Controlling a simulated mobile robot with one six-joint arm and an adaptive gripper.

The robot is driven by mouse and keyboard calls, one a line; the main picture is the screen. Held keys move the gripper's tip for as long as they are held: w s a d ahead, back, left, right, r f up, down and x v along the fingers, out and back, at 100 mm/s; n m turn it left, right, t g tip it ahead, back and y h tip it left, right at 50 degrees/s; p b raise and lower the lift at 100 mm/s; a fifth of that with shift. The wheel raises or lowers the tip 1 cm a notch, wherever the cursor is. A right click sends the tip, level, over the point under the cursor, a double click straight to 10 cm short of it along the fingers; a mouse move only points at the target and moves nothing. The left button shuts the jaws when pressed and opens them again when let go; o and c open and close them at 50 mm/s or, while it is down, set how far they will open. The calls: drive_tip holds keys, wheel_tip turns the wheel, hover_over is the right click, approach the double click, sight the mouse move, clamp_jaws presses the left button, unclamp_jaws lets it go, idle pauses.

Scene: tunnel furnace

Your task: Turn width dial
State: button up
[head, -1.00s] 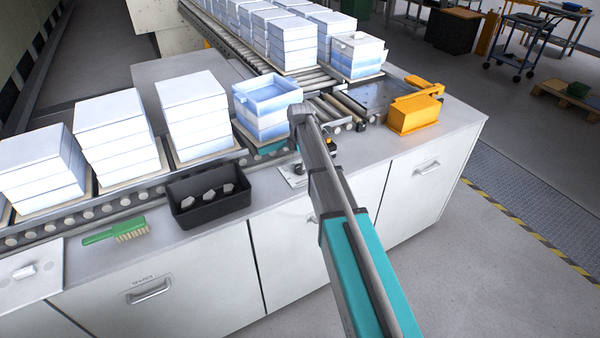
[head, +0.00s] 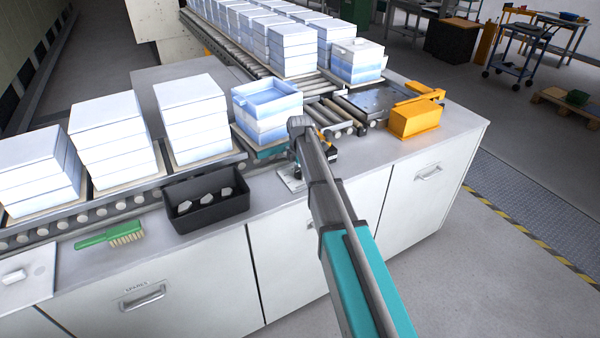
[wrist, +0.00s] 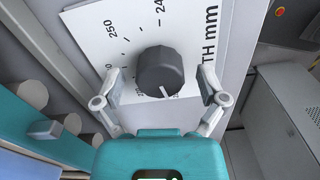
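The width dial (wrist: 160,68) is a dark grey knob on a white scale plate (wrist: 95,22) in the wrist view. The plate has ticks, a readable "250" and part of the lettering "TH mm". A white mark on the knob points toward the bottom of the picture. My gripper (wrist: 161,82) is open, with one finger on each side of the knob and visible gaps between them and it. In the head view the plate (head: 288,181) shows at the counter's front edge, while my arm hides the knob and most of my gripper.
A black bin (head: 207,212) with pale pieces and a green brush (head: 110,237) lie left of the plate. A light-blue open box (head: 267,100) stands on the conveyor behind my wrist. A yellow block (head: 415,120) stands to the right. Bare counter lies between the plate and that block.

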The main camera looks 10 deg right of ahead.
drive_tip(key=c, duration=1.1)
